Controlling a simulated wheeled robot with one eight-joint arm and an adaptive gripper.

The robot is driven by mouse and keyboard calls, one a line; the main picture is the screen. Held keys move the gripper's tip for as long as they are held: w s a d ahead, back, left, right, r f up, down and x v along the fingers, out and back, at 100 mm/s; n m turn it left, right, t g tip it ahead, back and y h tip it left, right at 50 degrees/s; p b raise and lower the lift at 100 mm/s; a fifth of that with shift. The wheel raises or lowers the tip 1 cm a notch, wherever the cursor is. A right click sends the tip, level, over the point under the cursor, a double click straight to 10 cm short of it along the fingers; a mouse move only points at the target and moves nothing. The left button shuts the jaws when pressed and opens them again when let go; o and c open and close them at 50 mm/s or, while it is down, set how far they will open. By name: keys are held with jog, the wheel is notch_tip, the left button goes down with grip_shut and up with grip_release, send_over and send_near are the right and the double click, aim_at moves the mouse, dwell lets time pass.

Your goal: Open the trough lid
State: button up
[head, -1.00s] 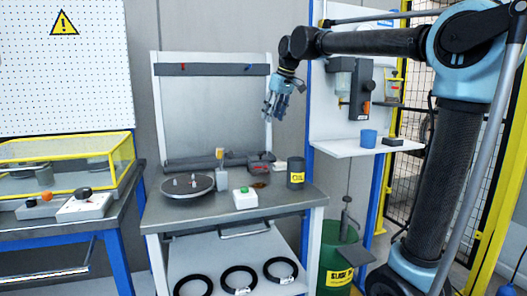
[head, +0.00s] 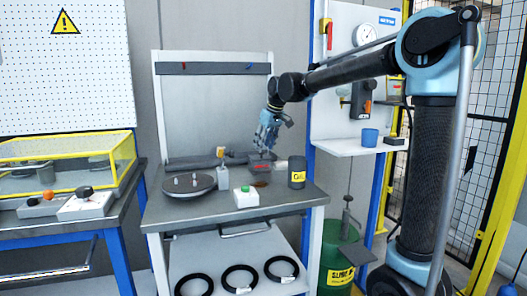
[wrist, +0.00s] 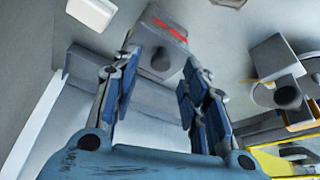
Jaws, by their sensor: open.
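A grey block with a red marking (head: 262,167), which looks like the trough lid, sits at the right end of a long dark grey trough (head: 200,163) along the back of the bench. In the wrist view the red-marked grey block (wrist: 165,32) has a dark round knob (wrist: 160,60) facing me. My gripper (head: 264,150) hangs just above this block. In the wrist view my gripper (wrist: 160,72) is open, with its blue-padded fingers on either side of the knob's line of sight and nothing held. I cannot tell whether they touch it.
A round turntable (head: 188,184), a brush-like tool in a holder (head: 222,178), a white box with a green button (head: 246,197) and a dark can (head: 297,172) stand on the bench. Black rings (head: 239,279) lie on the shelf below. A yellow-framed case (head: 120,158) is left.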

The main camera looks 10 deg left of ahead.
jog(key=shift+x, duration=1.4)
grip_shut()
